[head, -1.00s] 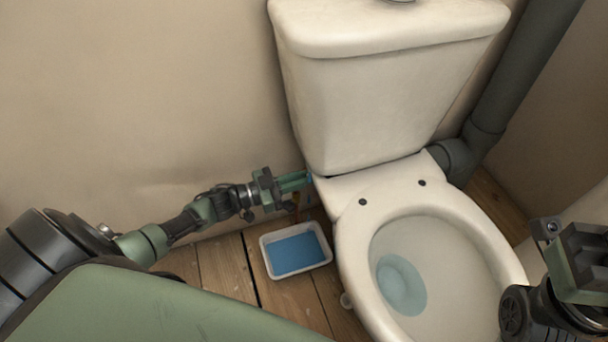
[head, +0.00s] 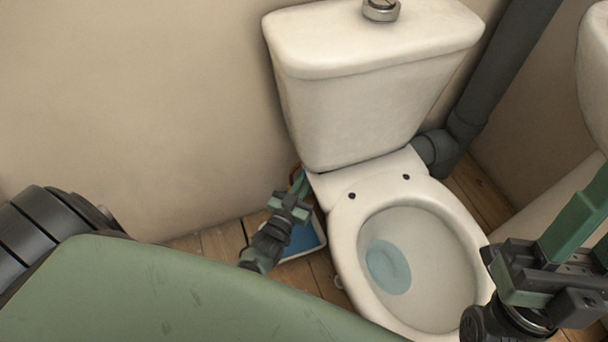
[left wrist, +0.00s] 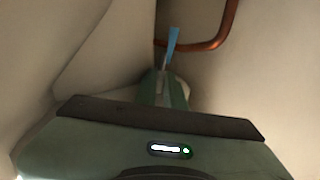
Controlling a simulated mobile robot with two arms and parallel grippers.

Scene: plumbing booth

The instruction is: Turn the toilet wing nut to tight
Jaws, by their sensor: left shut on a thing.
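The toilet cistern (head: 350,110) stands against the wall, above the bowl's white rear deck. My left gripper (head: 299,184) is low at the cistern's left side, close to the wall. In the left wrist view, its green fingers (left wrist: 163,88) are shut together on a slim blue piece (left wrist: 172,45), which sticks out past the tips and looks like a wing of the wing nut. The rest of the nut is hidden. In the head view, the nut cannot be made out. My right gripper (head: 578,215) is at the right edge, away from the toilet nut; its jaw gap is unclear.
A white tray with a blue inside (head: 305,238) lies on the wooden floor below my left gripper. A copper pipe (left wrist: 222,35) bends close to the blue piece. The bowl (head: 415,262) stands to the right. A dark pipe (head: 505,75) runs behind it.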

